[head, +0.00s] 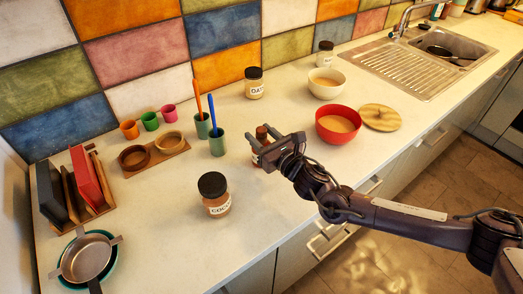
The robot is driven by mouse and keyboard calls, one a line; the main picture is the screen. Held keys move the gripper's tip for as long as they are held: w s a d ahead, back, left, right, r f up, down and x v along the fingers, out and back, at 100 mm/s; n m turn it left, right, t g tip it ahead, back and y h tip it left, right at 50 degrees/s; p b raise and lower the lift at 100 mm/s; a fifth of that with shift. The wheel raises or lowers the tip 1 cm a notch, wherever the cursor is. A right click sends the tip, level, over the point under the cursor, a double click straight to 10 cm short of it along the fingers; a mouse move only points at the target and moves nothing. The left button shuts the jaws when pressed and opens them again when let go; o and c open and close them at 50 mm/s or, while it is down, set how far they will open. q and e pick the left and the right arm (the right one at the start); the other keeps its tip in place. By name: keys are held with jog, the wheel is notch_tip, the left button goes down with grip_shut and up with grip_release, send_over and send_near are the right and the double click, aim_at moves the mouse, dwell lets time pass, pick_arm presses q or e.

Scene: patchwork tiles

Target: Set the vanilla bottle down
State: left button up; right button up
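My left gripper is not in view.
A cocoa jar (214,195) stands front left of the bottle. Green cups (217,143) with brushes stand left of it. A red bowl (338,125) and a wooden board (379,117) are to the right. An oats jar (254,83) stands behind.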

grip_shut()
jog(key=shift+r, duration=0.1)
